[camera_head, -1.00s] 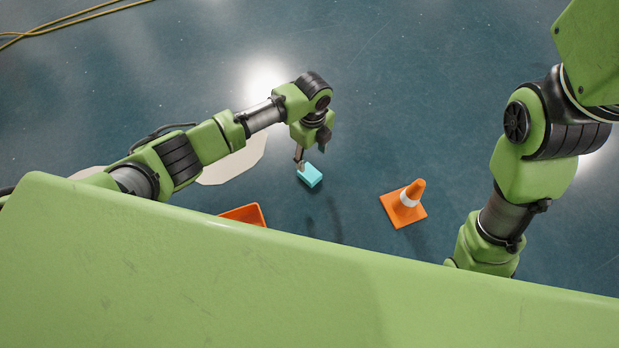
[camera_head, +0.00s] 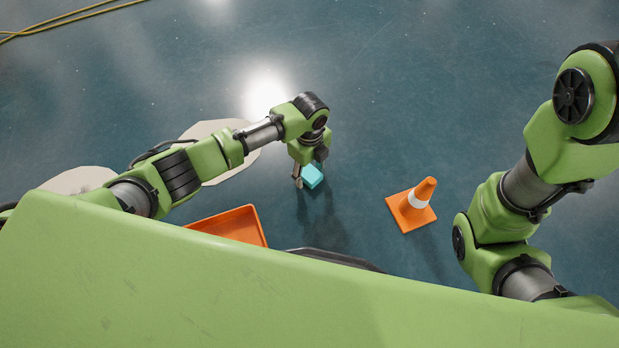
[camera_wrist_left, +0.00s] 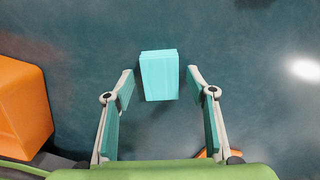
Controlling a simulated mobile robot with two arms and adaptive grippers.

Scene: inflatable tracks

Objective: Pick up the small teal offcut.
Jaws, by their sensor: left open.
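The small teal offcut (camera_head: 313,176) is a block on the dark blue-green floor, partly hidden by my left gripper in the head view. My left gripper (camera_head: 303,179) is right at it, pointing down. In the left wrist view the offcut (camera_wrist_left: 159,75) shows whole, centred between the two fingertips and reaching beyond them. The fingers of the left gripper (camera_wrist_left: 160,84) are spread, with a gap on both sides of the offcut. Nothing is held. My right arm comes in at the right of the head view; its gripper is out of view.
An orange tray (camera_head: 238,223) lies left of the offcut, partly hidden by my green body. An orange cone with a white band (camera_head: 412,205) stands to the right. Pale flat patches (camera_head: 222,139) lie at the left, a yellow cable (camera_head: 62,21) at the far left. Floor beyond the offcut is clear.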

